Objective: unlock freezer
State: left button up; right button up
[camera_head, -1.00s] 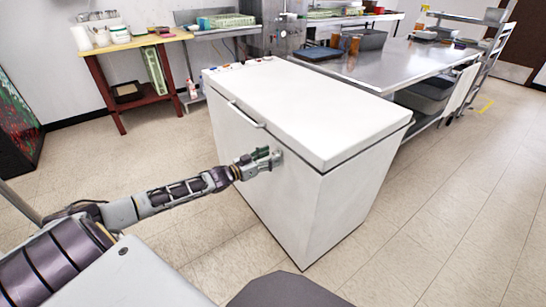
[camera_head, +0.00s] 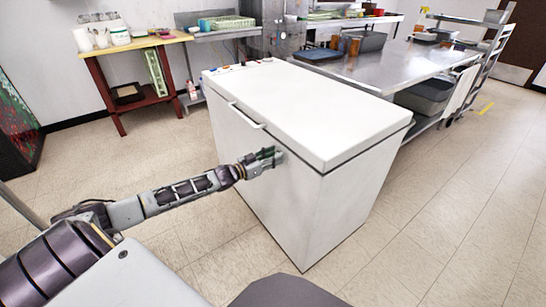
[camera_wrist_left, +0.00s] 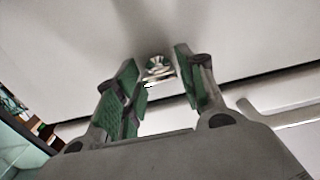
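The white chest freezer (camera_head: 300,190) stands in the middle of the head view with its lid (camera_head: 310,108) down. Its bar handle (camera_head: 247,116) is on the front edge, left of my left gripper (camera_head: 268,158). That gripper is at the freezer's front face, below the lid seam. In the left wrist view, my left gripper (camera_wrist_left: 158,78) is open, with green-padded fingers apart. A small shiny metal piece, which looks like the lock or its key (camera_wrist_left: 156,68), shows between the fingertips, with gaps on both sides. I cannot tell whether it is turned. My right gripper is out of view.
A steel table (camera_head: 395,65) stands behind the freezer on the right. A wooden-topped table with red legs (camera_head: 135,45) is at the back left. A dark colourful panel (camera_head: 17,125) stands at the left edge. The floor right of the freezer is clear.

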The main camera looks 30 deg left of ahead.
pick_arm(q)
jog(key=c, duration=0.5)
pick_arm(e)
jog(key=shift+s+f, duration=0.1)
